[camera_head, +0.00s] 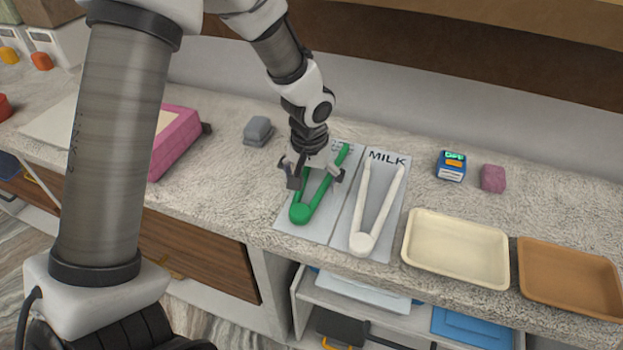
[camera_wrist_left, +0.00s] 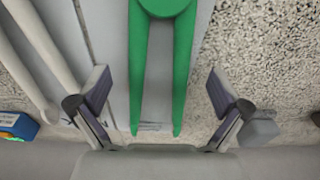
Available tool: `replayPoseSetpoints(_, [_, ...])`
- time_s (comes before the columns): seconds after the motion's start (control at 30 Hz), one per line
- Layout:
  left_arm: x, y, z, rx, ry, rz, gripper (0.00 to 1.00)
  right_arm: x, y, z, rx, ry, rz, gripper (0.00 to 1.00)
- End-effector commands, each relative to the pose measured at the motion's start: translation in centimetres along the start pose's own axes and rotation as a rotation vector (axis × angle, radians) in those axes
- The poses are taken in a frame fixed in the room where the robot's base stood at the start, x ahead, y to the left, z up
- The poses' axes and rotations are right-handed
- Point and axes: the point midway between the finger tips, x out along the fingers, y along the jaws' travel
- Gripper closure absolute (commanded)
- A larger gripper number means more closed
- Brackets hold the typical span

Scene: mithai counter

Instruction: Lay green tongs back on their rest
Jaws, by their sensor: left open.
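The green tongs (camera_head: 300,213) lie on a grey panel (camera_head: 318,233), the left one of two, with the rounded hinge end toward the counter's front edge. The panel's lettering is mostly hidden by my gripper. My left gripper (camera_head: 314,172) is open, pointing down over the middle of the green tongs. In the left wrist view the open fingers (camera_wrist_left: 160,92) stand on either side of the green tongs (camera_wrist_left: 165,8), apart from both arms. The tongs' tips lie over the panel's lettering there. My right gripper is out of view.
White tongs (camera_head: 361,241) lie on the adjoining panel marked MILK (camera_head: 378,200). To the right are a cream tray (camera_head: 455,279), a brown tray (camera_head: 567,300), a blue box (camera_head: 451,172) and a pink block (camera_head: 492,178). A grey block (camera_head: 257,131) and pink box (camera_head: 176,140) are left.

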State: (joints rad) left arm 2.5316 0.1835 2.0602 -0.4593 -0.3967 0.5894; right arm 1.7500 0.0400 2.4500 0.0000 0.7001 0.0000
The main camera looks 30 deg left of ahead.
Motion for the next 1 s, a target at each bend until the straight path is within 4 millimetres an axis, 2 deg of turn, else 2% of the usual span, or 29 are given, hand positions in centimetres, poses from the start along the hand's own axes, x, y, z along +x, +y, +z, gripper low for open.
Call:
replayPoseSetpoints(0.17, [-0.9, 0.0, -0.1, -0.001, 0.002, 0.0, 0.0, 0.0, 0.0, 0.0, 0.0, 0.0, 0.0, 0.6])
replayPoseSetpoints(0.27, [-2.8, 0.0, -0.1, -0.001, 0.005, 0.001, 0.0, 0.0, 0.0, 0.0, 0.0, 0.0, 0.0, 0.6])
replayPoseSetpoints(0.5, [-9.0, 0.0, -0.1, 0.0, 0.005, 0.001, 0.0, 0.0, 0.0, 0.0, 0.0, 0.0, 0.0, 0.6])
replayPoseSetpoints(0.6, [-10.8, 0.0, -0.1, -0.001, 0.003, 0.001, 0.0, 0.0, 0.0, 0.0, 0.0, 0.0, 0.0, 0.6])
replayPoseSetpoints(0.73, [-11.9, 0.0, -0.1, 0.001, 0.001, 0.0, 0.0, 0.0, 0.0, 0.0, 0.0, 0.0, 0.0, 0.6])
replayPoseSetpoints(1.0, [-12.0, 0.0, 0.0, 0.0, 0.0, 0.0, 0.0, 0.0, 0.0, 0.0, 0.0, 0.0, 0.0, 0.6])
